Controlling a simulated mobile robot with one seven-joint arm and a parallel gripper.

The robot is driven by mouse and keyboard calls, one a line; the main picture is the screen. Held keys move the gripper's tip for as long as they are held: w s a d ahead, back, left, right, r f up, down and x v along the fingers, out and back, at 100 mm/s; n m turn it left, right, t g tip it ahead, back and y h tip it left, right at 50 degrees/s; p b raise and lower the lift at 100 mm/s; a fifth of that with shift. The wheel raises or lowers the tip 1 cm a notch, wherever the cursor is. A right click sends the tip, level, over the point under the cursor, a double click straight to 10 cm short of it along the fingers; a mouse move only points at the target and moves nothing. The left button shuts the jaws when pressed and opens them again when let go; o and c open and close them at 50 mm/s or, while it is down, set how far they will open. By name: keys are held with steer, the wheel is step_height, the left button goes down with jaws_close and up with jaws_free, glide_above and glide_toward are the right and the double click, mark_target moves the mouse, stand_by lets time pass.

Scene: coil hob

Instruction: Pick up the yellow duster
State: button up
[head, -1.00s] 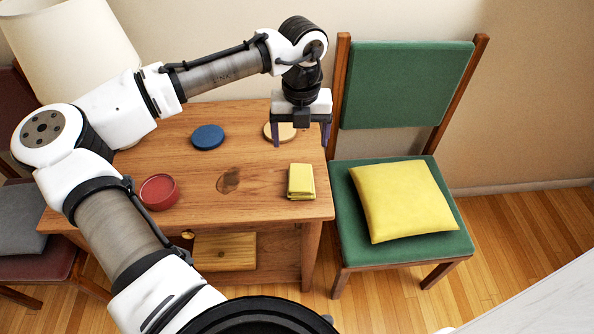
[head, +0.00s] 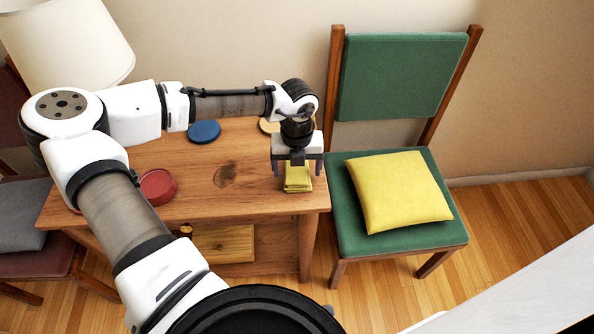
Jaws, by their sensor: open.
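The folded yellow duster (head: 298,184) lies on the wooden table (head: 225,205) near its front right corner. My gripper (head: 298,171) points down over the duster, with its two dark fingers apart, one on each side of it. The gripper body hides the back part of the duster. I cannot tell whether the fingertips touch the duster or the tabletop.
A red round dish (head: 157,187) and a blue disc (head: 204,131) sit on the table, with a pale disc (head: 268,126) partly hidden behind my gripper. A green chair (head: 400,235) with a yellow cushion (head: 398,192) stands close on the right. A lamp (head: 70,40) is at back left.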

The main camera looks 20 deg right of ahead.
mark_target(297, 171)
steer(key=c, duration=1.1)
step_height(297, 171, up, 20)
steer(key=shift+r+b, duration=0.1)
steer(key=shift+b, duration=0.2)
steer(key=o, duration=0.4)
steer(key=shift+c, duration=1.4)
